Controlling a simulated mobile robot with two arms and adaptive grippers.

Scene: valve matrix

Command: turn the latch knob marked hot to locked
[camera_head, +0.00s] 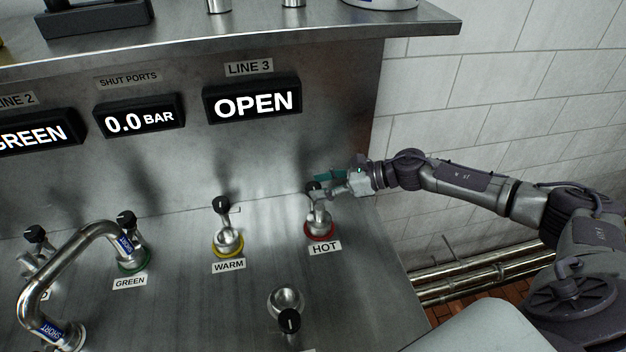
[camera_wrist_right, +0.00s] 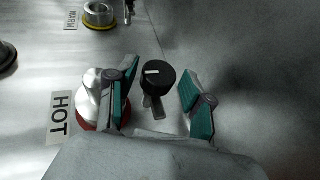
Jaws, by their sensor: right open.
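The hot latch knob is black with a white mark. It sits between the open fingers of my right gripper (camera_wrist_right: 158,105) in the right wrist view, where the knob (camera_wrist_right: 158,75) shows on a metal stem. I cannot tell whether either finger touches it. The hot port (camera_head: 320,227) has a red ring and a HOT label (camera_head: 325,248) below it. My right gripper (camera_head: 325,188) reaches in from the right in the head view and partly hides the knob. The LINE 3 display (camera_head: 252,102) reads OPEN. My left gripper is out of view.
The yellow-ringed WARM port (camera_head: 228,243) with its black knob (camera_head: 221,204) stands to the left. The green-ringed port (camera_head: 133,262) is farther left, near a curved metal pipe (camera_head: 60,260). Another black knob (camera_head: 289,320) is in front. A shelf (camera_head: 300,38) overhangs above.

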